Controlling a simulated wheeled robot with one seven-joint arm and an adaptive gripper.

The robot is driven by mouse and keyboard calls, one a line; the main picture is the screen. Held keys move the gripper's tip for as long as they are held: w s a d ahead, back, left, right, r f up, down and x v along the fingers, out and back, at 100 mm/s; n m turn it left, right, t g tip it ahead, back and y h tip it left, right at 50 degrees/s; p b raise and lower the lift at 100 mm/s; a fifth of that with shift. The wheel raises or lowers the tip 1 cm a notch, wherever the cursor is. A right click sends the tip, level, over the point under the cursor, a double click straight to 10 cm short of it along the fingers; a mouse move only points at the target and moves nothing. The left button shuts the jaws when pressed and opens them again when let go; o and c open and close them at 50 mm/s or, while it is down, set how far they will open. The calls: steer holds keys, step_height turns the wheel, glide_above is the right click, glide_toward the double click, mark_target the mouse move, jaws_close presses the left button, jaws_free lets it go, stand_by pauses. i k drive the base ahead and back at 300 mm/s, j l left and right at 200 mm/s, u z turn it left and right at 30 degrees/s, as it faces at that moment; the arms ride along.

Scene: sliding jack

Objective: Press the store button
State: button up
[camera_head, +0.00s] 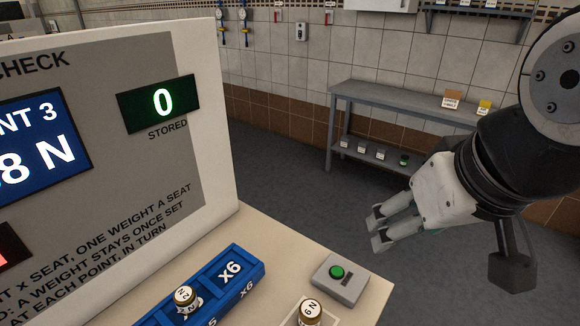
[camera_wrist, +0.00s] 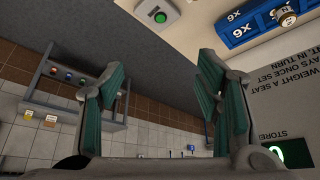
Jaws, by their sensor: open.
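The store button, a green round button (camera_head: 337,272) on a small grey box (camera_head: 335,288), sits near the right corner of the cream bench. It also shows at the top of the wrist view, where the green button (camera_wrist: 160,17) is upside down. My gripper (camera_head: 378,228) is open and empty, up and to the right of the button in the head view, apart from it. In the wrist view the two green-padded fingers (camera_wrist: 165,95) stand wide apart. The green display (camera_head: 160,103) on the panel reads 0, labelled STORED.
A blue seat rail (camera_head: 250,271) marked x6 holds a round weight (camera_head: 185,297) left of the button box. Another weight (camera_head: 311,310), marked 6 N, stands in front of the box. The tall panel (camera_head: 225,120) rises at left. A grey shelf table (camera_head: 400,97) stands by the far wall.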

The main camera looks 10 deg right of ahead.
mark_target(336, 272)
steer(key=k+j+z, duration=0.2)
steer(key=z, duration=0.25)
steer(key=k+j+z, duration=0.1)
steer(key=z, duration=0.35)
steer(key=k+z, duration=0.3)
steer(key=z, duration=0.15)
